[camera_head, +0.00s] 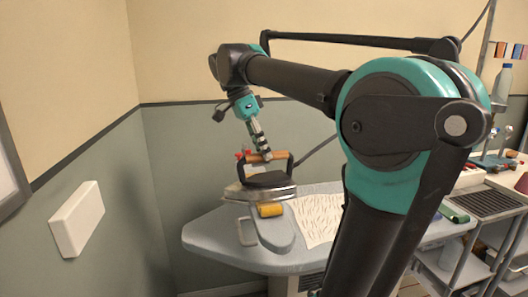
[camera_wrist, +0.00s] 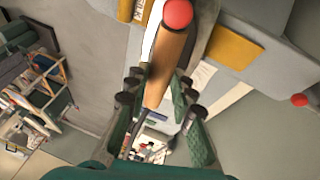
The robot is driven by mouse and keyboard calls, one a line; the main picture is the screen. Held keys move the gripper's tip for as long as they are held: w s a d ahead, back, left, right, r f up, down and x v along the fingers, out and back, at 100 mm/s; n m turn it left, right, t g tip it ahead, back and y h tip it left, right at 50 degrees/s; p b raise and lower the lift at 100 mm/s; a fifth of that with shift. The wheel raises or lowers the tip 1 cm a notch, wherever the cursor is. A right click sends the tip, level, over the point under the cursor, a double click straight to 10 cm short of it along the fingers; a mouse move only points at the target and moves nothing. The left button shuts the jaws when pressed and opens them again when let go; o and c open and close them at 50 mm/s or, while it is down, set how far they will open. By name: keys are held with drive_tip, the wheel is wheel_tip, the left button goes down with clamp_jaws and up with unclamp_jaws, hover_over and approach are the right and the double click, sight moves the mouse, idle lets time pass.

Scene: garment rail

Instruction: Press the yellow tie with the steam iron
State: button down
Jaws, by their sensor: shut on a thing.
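The steam iron (camera_head: 266,188) has a dark body, a pale metal sole and an orange-brown handle (camera_head: 266,157). My gripper (camera_head: 265,153) is shut on that handle from above. The wrist view shows the handle (camera_wrist: 166,68) between the fingers of my gripper (camera_wrist: 160,95), with a red knob at its end. The yellow tie (camera_head: 270,210) shows as a small yellow patch on the grey board, just below the iron's front edge. It also shows in the wrist view (camera_wrist: 234,45), right of the handle. I cannot tell whether the sole touches the tie or the board.
The grey ironing board (camera_head: 215,245) has a narrow raised pad with a pale frame (camera_head: 247,232) beside it. A white patterned cloth (camera_head: 318,220) lies to the right. A white box (camera_head: 77,218) is on the left wall. A cart with a dark grille (camera_head: 487,203) stands at right.

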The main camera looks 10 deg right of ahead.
drive_tip(key=w, duration=1.3)
idle(1.4)
drive_tip(key=shift+r, duration=0.15)
wheel_tip(320, 180, up, 7)
idle(0.8)
drive_tip(key=shift+s+f, duration=0.1)
drive_tip(key=shift+f, duration=0.15)
idle(0.8)
drive_tip(key=shift+m, duration=0.6)
drive_tip(key=shift+f, duration=2.75)
drive_tip(key=shift+s+f, duration=0.1)
drive_tip(key=shift+f, duration=0.55)
